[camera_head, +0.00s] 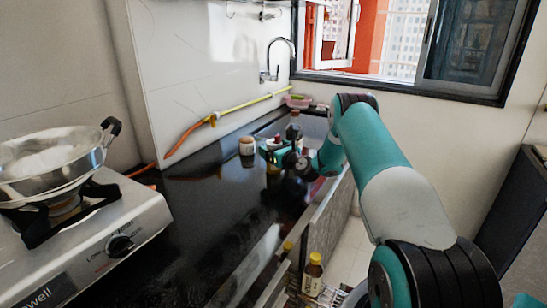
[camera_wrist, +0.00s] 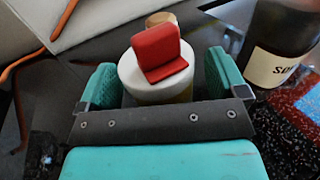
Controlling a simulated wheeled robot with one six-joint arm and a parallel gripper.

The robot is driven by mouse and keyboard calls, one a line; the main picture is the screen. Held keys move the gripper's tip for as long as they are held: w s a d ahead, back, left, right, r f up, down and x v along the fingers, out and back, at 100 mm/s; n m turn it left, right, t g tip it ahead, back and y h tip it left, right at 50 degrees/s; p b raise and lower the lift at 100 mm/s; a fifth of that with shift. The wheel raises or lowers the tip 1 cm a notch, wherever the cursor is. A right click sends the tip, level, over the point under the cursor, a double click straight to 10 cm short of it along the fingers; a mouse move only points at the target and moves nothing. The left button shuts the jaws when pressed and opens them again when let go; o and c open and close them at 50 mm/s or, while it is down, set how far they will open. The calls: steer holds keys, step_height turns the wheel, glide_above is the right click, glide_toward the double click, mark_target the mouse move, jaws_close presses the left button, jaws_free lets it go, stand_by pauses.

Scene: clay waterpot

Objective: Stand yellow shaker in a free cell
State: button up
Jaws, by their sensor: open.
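A shaker with a white lid and a raised red flap (camera_wrist: 162,52) stands between my fingers in the wrist view; a little of its pale yellowish body shows below the lid. It looks upright. My gripper (camera_wrist: 160,82) is open, one teal finger on each side of it, with gaps at the lid. In the head view my gripper (camera_head: 271,153) is low over the far part of the dark counter, hiding much of the shaker.
A dark bottle with a white label (camera_wrist: 280,50) stands close right of my gripper. A jar (camera_head: 247,146) stands to its left on the counter. A steel pan (camera_head: 48,160) sits on a stove (camera_head: 95,245) at left. The middle counter (camera_head: 210,205) is clear.

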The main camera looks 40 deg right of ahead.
steer(key=c, duration=1)
steer(key=shift+c, duration=0.2)
steer(key=shift+r, duration=0.1)
